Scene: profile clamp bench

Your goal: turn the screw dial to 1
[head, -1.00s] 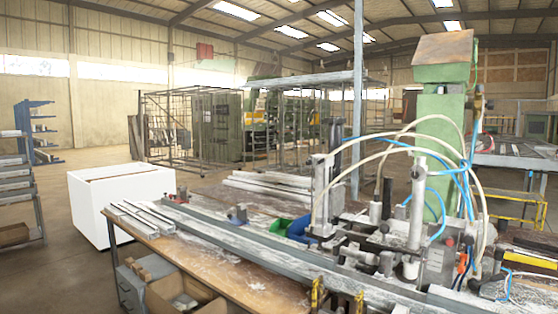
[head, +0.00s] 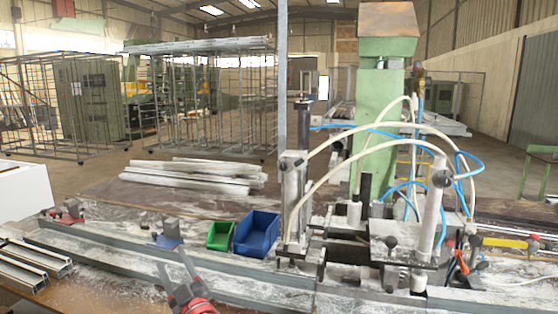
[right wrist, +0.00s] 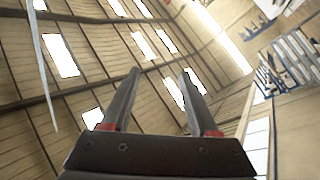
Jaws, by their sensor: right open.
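The clamp machine (head: 365,235) stands on the bench at the right of the head view, with an upright metal cylinder, hoses and dark knobs. One dark round knob (head: 390,242) faces me on its front block. I cannot tell which part is the screw dial, and no numbers are readable. My right gripper (head: 173,260) is at the bottom of the head view, left of the machine and clear of it, pointing up. It is open and empty; the right wrist view (right wrist: 160,75) shows its two fingers apart against the roof. My left gripper is not in view.
A long metal rail (head: 120,247) runs along the bench. A green bin (head: 220,236) and a blue bin (head: 257,234) stand behind it, left of the machine. Metal profiles (head: 30,262) lie at the left. White bars (head: 195,172) are stacked behind. Hoses arch over the machine.

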